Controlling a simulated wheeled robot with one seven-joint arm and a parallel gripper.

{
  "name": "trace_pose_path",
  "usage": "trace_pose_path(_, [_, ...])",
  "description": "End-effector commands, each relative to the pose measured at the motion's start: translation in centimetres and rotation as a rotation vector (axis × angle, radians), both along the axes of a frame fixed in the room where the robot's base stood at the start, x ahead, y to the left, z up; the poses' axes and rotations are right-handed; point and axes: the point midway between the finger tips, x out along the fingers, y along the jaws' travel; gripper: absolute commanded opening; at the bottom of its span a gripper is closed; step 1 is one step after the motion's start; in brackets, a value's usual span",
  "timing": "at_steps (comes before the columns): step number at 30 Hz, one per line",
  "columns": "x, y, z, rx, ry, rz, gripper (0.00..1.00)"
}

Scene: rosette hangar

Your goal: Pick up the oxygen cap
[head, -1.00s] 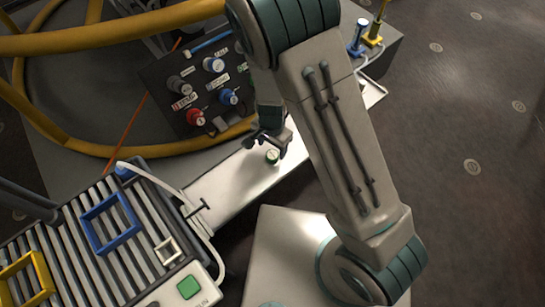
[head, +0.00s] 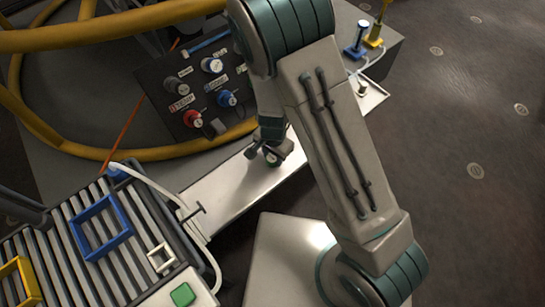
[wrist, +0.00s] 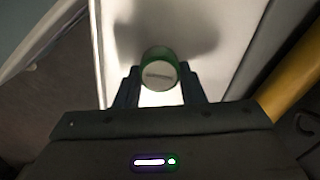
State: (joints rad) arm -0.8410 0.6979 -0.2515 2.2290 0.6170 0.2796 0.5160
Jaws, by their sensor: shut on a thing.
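The oxygen cap (wrist: 160,70) is a short round cap with a green rim and a pale top bearing a dark mark. In the wrist view it sits between the two fingertips of my gripper (wrist: 160,88), which is shut on it. In the head view my gripper (head: 265,153) is over the white shelf (head: 232,190), below the control panel. The cap is mostly hidden there by the fingers. I cannot tell whether the cap touches the shelf.
The dark control panel (head: 192,88) with coloured knobs stands just behind, with a yellow hose (head: 150,153) along its foot. A slatted rack (head: 80,262) with blue, white and yellow frames is at the lower left. Open floor (head: 470,120) lies to the right.

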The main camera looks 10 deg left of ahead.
Motion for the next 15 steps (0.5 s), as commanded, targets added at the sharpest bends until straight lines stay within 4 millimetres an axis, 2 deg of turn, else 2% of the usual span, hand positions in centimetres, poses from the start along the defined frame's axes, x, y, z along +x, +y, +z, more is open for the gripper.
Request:
trace_pose_path(8, [0.0, 0.0, 1.5, 0.001, 0.0, 0.001, 0.15])
trace_pose_path(14, [0.0, 0.1, 4.6, 0.001, -0.002, 0.001, 0.15])
trace_pose_path(15, [0.5, -0.5, 5.0, 0.0, -0.001, -0.004, 0.15])
